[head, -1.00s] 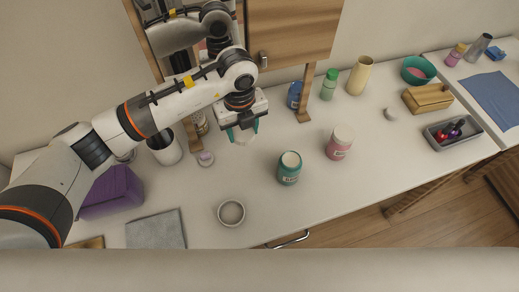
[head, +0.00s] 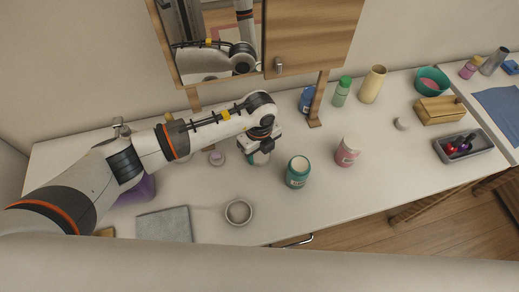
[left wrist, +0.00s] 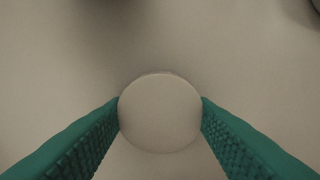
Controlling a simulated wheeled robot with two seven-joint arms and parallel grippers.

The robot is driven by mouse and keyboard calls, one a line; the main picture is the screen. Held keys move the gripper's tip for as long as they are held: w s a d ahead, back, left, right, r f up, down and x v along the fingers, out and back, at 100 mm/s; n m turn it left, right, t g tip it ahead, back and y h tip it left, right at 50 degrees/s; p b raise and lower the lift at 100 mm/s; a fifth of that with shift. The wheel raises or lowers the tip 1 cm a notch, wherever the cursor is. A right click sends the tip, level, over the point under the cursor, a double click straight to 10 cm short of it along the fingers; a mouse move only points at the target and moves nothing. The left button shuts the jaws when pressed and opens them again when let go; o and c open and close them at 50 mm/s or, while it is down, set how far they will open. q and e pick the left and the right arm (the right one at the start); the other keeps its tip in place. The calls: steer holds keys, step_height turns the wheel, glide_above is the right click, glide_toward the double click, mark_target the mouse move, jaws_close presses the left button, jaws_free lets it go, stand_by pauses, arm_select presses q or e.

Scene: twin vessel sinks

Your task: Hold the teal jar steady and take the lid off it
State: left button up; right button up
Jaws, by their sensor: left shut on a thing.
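The teal jar (head: 298,173) stands upright on the white counter, right of my left gripper. Its top shows a pale cream disc inside a teal rim; I cannot tell if that is contents or a cover. My left gripper (head: 259,158) is left of the jar, apart from it, and low over the counter. In the left wrist view its teal fingers (left wrist: 160,115) are shut on a pale round lid (left wrist: 160,112), one on each side. Whether the lid touches the counter is unclear. My right gripper is not in view, and nothing holds the jar.
A pink jar (head: 348,152) stands right of the teal jar. A small round bowl (head: 239,212) is near the front edge, and a small lilac-topped pot (head: 217,158) is left of the gripper. A wooden cabinet post (head: 319,100) stands behind. The counter in front of the teal jar is clear.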

mark_target(260, 154)
arm_select(q)
steer(key=shift+f, duration=0.15)
steer(key=shift+f, duration=0.15)
steer(key=o, duration=1.1)
steer(key=shift+r, duration=0.7)
step_height(260, 154, up, 11)
steer(key=shift+r+b, duration=0.1)
steer(key=shift+b, duration=0.9)
